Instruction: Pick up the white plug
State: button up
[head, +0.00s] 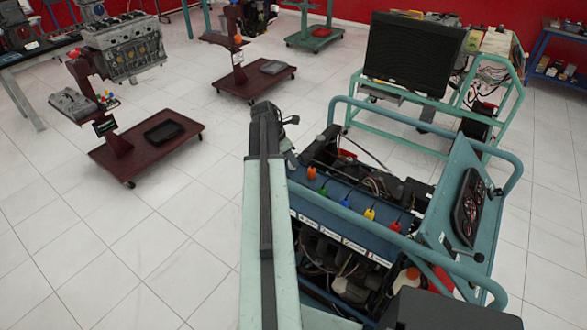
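A row of coloured plugs stands along the blue panel (352,222) of the engine trainer: an orange plug (311,173), a green plug (323,190), a blue plug (346,202), a yellow plug (370,214) and a red plug (395,226). My arm reaches away from me along the trainer's left side. My gripper (291,157) seems to be at its far end, near the panel's far left end beyond the orange plug. It is small and partly hidden, so its fingers and anything in them cannot be made out.
The trainer's blue tube rail (405,262) and gauge panel (468,207) rise around the plugs on the right. A green cart with a black screen (413,55) stands behind. Red engine stands (146,152) are at the left. The tiled floor between is clear.

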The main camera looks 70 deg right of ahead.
jog(key=b+x, duration=0.1)
jog(key=x, duration=0.2)
jog(key=shift+w+a+f+b, duration=0.1)
jog(key=shift+f+b, duration=0.1)
jog(key=shift+b, duration=0.2)
jog(key=shift+r, duration=0.2)
grip_shut()
jog(key=shift+r+p, duration=0.1)
jog(key=shift+p, duration=0.2)
notch_tip(320, 180, up, 10)
jog(key=p, duration=1)
jog(key=shift+m, duration=0.5)
jog(key=a+f+b, duration=0.1)
jog(key=a, duration=0.1)
jog(key=w+a+f+b, duration=0.1)
jog(key=a, duration=0.1)
jog(key=a+f+b, duration=0.1)
jog(key=a, duration=0.2)
jog(key=shift+w, duration=0.35)
